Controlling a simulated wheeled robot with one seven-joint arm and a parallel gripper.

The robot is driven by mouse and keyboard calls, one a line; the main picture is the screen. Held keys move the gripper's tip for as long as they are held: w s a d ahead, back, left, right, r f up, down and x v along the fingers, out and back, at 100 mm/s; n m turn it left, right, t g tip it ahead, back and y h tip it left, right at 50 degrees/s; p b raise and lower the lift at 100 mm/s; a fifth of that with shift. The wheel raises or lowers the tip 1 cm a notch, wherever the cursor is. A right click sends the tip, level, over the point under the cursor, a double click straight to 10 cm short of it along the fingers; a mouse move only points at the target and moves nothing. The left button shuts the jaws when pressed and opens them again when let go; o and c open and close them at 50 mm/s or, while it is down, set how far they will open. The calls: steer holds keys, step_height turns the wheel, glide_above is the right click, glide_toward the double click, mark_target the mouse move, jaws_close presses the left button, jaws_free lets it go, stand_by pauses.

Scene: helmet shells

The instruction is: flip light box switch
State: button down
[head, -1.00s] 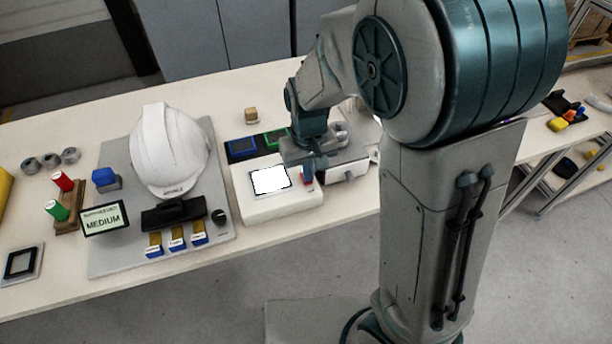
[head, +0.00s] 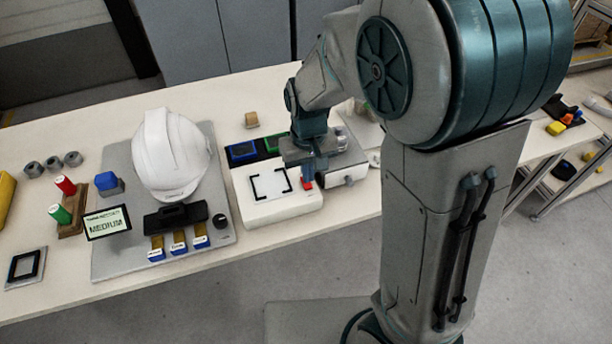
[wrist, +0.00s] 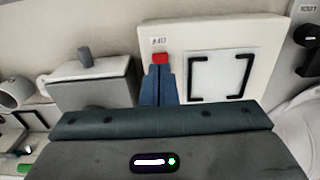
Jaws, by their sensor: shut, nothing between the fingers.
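The white light box (head: 290,210) lies on the table in the head view, right of the helmet plate. Its square panel (head: 271,184) is unlit, with black bracket marks showing. The red switch (head: 308,185) is beside the panel, and it also shows in the wrist view (wrist: 160,58) just past my fingertips. My gripper (head: 307,178) is shut and empty, its fingertips at the switch. In the wrist view my gripper (wrist: 158,68) has both blue fingers together. Whether they touch the switch I cannot tell for sure.
A grey box with a knob (wrist: 92,80) stands close beside the light box. A white helmet (head: 168,150) on a grey plate (head: 118,255) is to the left. Blue and green trays (head: 243,151) lie behind the light box. The table's front edge is near.

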mark_target(309, 186)
steer(key=shift+r+p, duration=1.7)
steer(key=shift+r, duration=0.75)
steer(key=s+d+r+m+t, duration=0.3)
steer(key=s+d+r, duration=0.7)
steer(key=s+d, duration=0.2)
steer(key=shift+s, duration=0.2)
steer(key=shift+w+a, duration=0.1)
